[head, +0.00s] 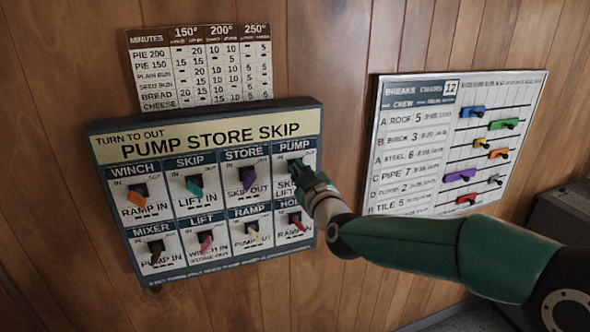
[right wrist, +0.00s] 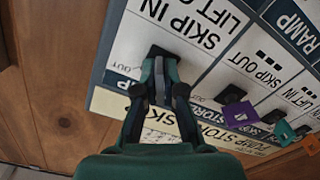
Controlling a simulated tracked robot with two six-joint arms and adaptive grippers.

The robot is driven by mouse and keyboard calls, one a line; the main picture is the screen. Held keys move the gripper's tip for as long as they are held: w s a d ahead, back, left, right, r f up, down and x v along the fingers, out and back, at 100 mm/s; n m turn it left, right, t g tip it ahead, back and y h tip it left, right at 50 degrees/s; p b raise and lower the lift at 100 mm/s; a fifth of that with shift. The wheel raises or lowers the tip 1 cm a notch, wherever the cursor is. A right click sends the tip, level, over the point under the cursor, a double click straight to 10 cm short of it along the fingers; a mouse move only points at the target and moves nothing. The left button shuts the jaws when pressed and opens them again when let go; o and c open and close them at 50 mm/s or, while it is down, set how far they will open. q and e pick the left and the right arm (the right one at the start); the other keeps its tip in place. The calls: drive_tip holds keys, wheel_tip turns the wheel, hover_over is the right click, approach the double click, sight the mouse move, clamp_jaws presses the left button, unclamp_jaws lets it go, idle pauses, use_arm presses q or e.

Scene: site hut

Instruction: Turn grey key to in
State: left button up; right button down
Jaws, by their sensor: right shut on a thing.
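The key board (head: 205,131) headed "PUMP STORE SKIP" hangs on the wooden wall with two rows of coloured keys, each switch marked IN and OUT. My right gripper (head: 298,170) is at the PUMP switch, at the right end of the top row. In the right wrist view its fingers (right wrist: 160,82) are shut on the key there, close against the board. No other key on the board looks grey. My left gripper is not in view.
The purple key (head: 247,179) is left of the held one, then the teal key (head: 194,186) and orange key (head: 137,198). The red key (head: 298,224) is just below my gripper. A crew board (head: 420,150) hangs to the right, behind my right arm. A baking chart (head: 200,66) hangs above.

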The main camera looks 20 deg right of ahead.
drive_tip(key=shift+a+r+n, duration=0.15)
drive_tip(key=shift+r+n, duration=0.3)
drive_tip(key=shift+n, duration=0.55)
drive_tip(key=c, duration=1.3)
unclamp_jaws()
drive_tip(key=shift+s+a, duration=0.15)
drive_tip(key=shift+a, duration=0.05)
drive_tip(key=shift+d+f, duration=0.15)
drive_tip(key=shift+f, duration=0.15)
drive_tip(key=s, duration=1.1)
drive_tip(key=shift+s+d, duration=0.2)
drive_tip(key=shift+s, duration=0.2)
